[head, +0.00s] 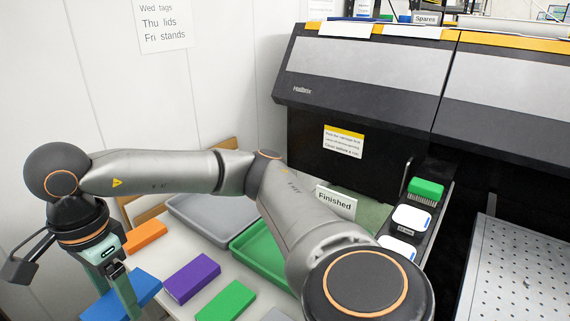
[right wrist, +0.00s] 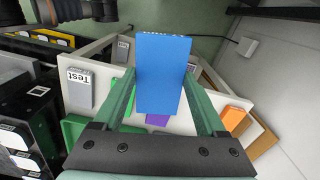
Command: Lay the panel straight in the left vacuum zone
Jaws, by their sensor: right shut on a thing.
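My right gripper (head: 122,290) is at the lower left of the head view, fingers pointing down, shut on a blue panel (head: 143,284). In the right wrist view the blue panel (right wrist: 163,72) stands out between the green fingers. Purple (head: 192,278), green (head: 225,301) and orange (head: 146,235) panels lie on the white table near it. The perforated metal bed (head: 522,265) is at the far right of the head view, well away from this gripper. Its zone edges cannot be made out. My left gripper is not in view.
A grey tray (head: 195,208) and a green tray (head: 247,262) lie on the table, by a "Finished" sign (head: 335,202). A large dark printer (head: 355,85) stands behind. A black holder with white pads (head: 411,219) and a green brush (head: 425,188) borders the bed. My forearm hides the middle.

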